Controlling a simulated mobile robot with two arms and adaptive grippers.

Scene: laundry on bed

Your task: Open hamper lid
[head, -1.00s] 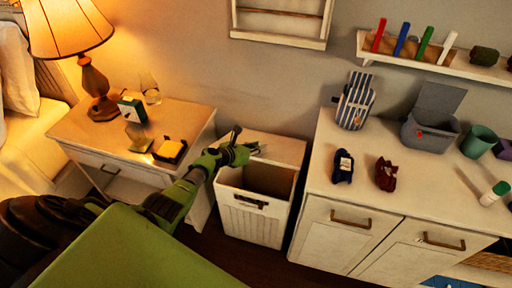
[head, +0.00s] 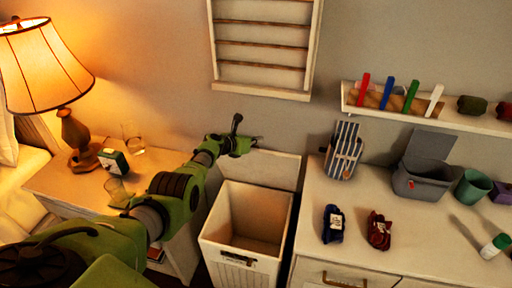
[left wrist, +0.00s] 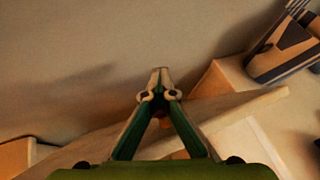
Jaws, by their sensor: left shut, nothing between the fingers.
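The white hamper (head: 222,251) stands on the floor between the nightstand and the white cabinet. Its opening faces up, and its inside looks empty. The hamper lid (head: 277,169) is raised and stands nearly upright at the back, near the wall. My left gripper (head: 256,141) is at the lid's upper left edge; I cannot tell whether it touches it. In the left wrist view, its fingers (left wrist: 160,72) meet at the tips with nothing between them, and the lid (left wrist: 235,107) runs across behind them. My right gripper is not in view.
The nightstand (head: 45,182) with a lit lamp (head: 47,70) is at left. The cabinet top (head: 345,190) at right holds a striped bag (head: 343,150), a grey bin (head: 420,182) and small cloth items. A wall rack (head: 263,45) hangs above the hamper.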

